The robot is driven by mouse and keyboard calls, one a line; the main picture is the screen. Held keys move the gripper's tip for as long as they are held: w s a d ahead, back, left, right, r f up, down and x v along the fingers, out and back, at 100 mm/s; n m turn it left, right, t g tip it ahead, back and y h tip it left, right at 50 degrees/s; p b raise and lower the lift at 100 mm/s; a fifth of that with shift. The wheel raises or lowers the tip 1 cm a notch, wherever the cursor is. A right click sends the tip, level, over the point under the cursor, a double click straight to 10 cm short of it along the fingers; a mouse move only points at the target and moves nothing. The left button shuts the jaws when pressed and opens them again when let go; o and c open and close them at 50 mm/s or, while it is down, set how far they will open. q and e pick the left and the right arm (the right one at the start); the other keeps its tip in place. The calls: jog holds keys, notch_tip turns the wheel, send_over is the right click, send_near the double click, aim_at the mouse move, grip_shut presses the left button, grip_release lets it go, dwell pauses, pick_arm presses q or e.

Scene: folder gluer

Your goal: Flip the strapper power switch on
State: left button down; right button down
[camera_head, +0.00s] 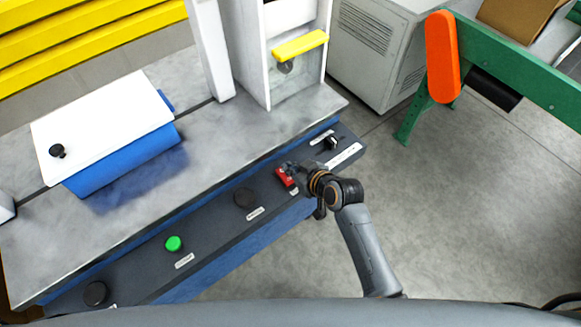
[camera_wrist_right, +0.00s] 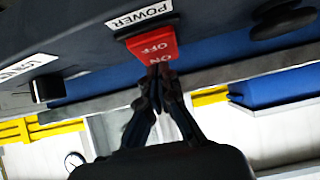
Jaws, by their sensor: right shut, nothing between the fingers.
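The red power switch (camera_head: 284,177) sits on the dark front panel of the strapper, and my right gripper (camera_head: 294,170) is right at it. In the right wrist view the switch (camera_wrist_right: 151,46) shows the words OFF and ON, under a white POWER label (camera_wrist_right: 139,16). My right gripper (camera_wrist_right: 159,78) is shut and empty, its fingertips at the ON end of the switch. They look to be touching or nearly touching it; I cannot tell which. Whether the rocker is pressed to ON is not clear. My left gripper is not in view.
The panel also holds a black knob (camera_head: 245,197), a green button (camera_head: 174,243), another black knob (camera_head: 96,293) and a small selector (camera_head: 331,142). A blue box with a white lid (camera_head: 101,122) lies on the grey tabletop (camera_head: 221,133). Open floor lies right of my arm.

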jog(key=shift+f, duration=0.2)
jog(key=shift+w+a+r+p, duration=0.15)
jog(key=shift+w+r+p, duration=0.05)
jog(key=shift+p, duration=0.8)
jog(key=shift+f+g+h, duration=0.3)
jog(key=shift+f+g, duration=0.05)
jog(key=shift+g, duration=0.05)
jog(key=shift+f, duration=0.15)
jog(key=shift+w+a, duration=0.1)
jog(key=shift+w+a+r, duration=0.25)
jog(key=shift+w+a, duration=0.15)
jog(key=shift+w, duration=0.15)
jog(key=shift+r, duration=0.1)
